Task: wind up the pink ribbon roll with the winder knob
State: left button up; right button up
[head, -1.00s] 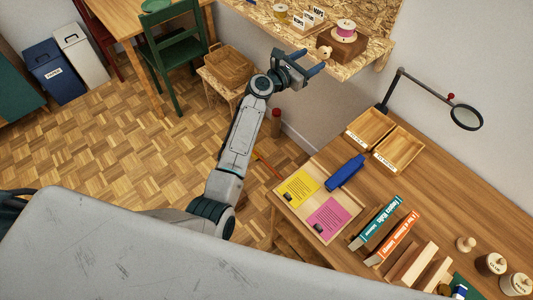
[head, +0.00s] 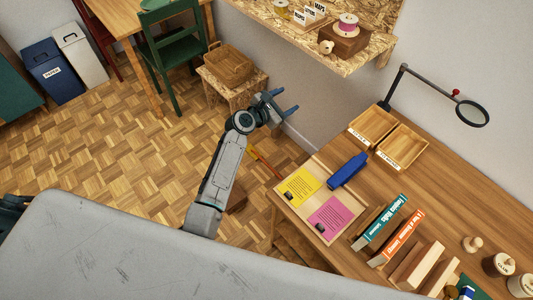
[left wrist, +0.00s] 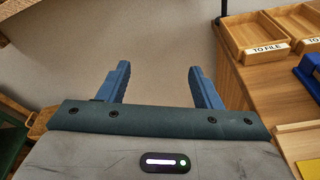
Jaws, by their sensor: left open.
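The pink ribbon roll (head: 347,21) sits on a wooden winder block (head: 343,41) on the chipboard shelf at the top. The round, pale winder knob (head: 326,47) is at the block's left front side. My left gripper (head: 285,101) is open and empty, below and to the left of the shelf, apart from the roll and knob. In the left wrist view its two blue fingers (left wrist: 158,84) are spread with only wall between them. The roll and knob are not visible in that view. My right gripper is not in view.
The chipboard shelf (head: 366,62) overhangs near my left gripper. The desk on the right holds wooden trays (head: 401,147), a blue object (head: 347,171), books (head: 385,222) and a magnifier lamp (head: 472,113). A basket (head: 229,64) on a stool stands left of the gripper.

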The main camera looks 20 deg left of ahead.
pick_arm(q)
jog(key=s+a+f+m+g+y+b, duration=0.1)
jog(key=s+a+f+m, duration=0.1)
jog(key=f, duration=0.8)
jog(key=s+a+f+m+g+y+b, duration=0.1)
jog(key=s+f, duration=0.4)
jog(key=f, duration=0.6)
jog(key=shift+s+a+m+g+y+b, duration=0.15)
jog(key=shift+a+m+g+y+b, duration=0.25)
jog(key=shift+m, duration=0.6)
